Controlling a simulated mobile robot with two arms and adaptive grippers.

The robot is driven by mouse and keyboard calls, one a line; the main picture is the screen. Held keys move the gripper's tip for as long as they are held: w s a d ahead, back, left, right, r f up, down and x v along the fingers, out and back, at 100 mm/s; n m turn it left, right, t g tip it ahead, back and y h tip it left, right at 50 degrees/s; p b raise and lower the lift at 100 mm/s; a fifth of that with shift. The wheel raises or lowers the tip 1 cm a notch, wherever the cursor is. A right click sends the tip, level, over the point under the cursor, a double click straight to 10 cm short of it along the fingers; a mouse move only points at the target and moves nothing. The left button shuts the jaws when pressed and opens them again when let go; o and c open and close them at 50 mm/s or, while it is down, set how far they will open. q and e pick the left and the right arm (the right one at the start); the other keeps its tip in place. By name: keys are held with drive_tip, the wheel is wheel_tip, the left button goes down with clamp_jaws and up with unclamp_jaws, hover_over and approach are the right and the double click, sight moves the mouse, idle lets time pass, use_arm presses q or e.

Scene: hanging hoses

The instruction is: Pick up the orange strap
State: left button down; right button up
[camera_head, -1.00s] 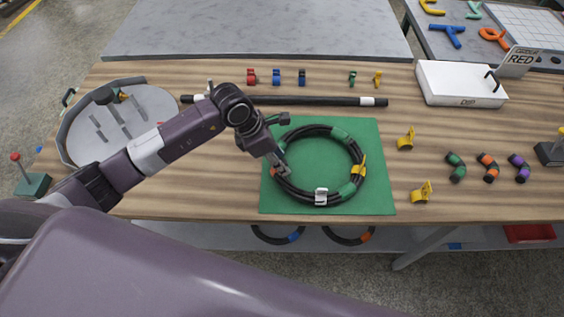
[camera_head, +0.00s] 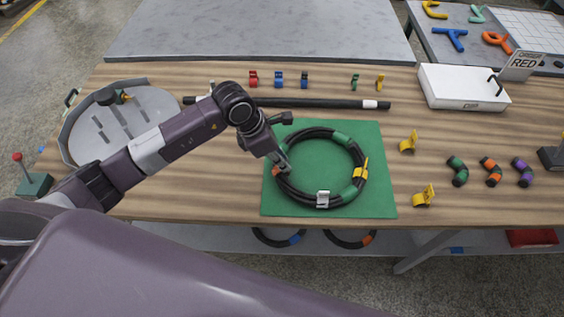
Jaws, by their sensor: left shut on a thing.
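A black coiled hose (camera_head: 306,200) lies on a green mat (camera_head: 376,206). It carries green, yellow and white bands. A small patch of the orange strap (camera_head: 276,171) shows at the left side of the coil. My left gripper (camera_head: 284,170) reaches down onto that side of the coil, pointing down and to the right. It is shut on the orange strap, and its fingers hide most of it. The strap still sits at the coil, and I cannot tell whether it is lifted. My right gripper is not in view.
A long black rod (camera_head: 310,103) lies behind the mat. Yellow clips (camera_head: 423,196) and short coloured hose pieces (camera_head: 491,172) lie to the right. A white box (camera_head: 462,87) stands at the back right. A round grey tray (camera_head: 80,150) is at the left.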

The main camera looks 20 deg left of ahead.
use_arm(q)
wheel_tip(320, 180, up, 19)
drive_tip(key=b, duration=0.3)
drive_tip(key=shift+b, duration=0.4)
drive_tip(key=c, duration=2.5)
unclamp_jaws()
clamp_jaws()
